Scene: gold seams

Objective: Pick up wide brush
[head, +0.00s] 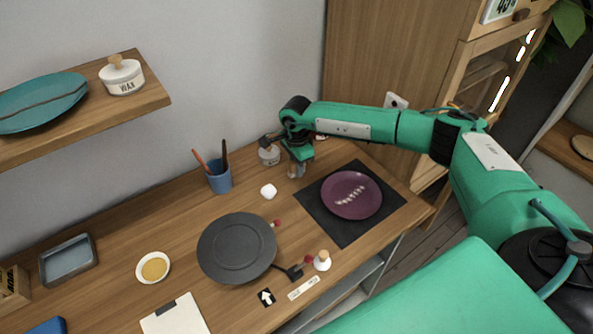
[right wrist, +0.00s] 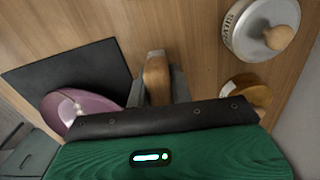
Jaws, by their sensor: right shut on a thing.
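My right gripper (head: 297,170) is low over the back of the wooden table, between the white lump and the dark mat. In the right wrist view, the right gripper (right wrist: 160,88) is shut on a wooden-handled thing, which I take for the wide brush (right wrist: 157,72). Only its rounded wooden part shows between the grey fingers; its bristles are hidden. In the head view the arm and gripper mostly cover it. I cannot tell whether it touches the table. My left gripper is not in view.
A purple plate (head: 352,194) lies on a dark mat (head: 314,218) right of the gripper. A lidded jar (head: 268,155) stands close behind it. A blue cup (head: 219,178) of tools, a white lump (head: 268,191) and a dark round turntable (head: 237,248) are to the left.

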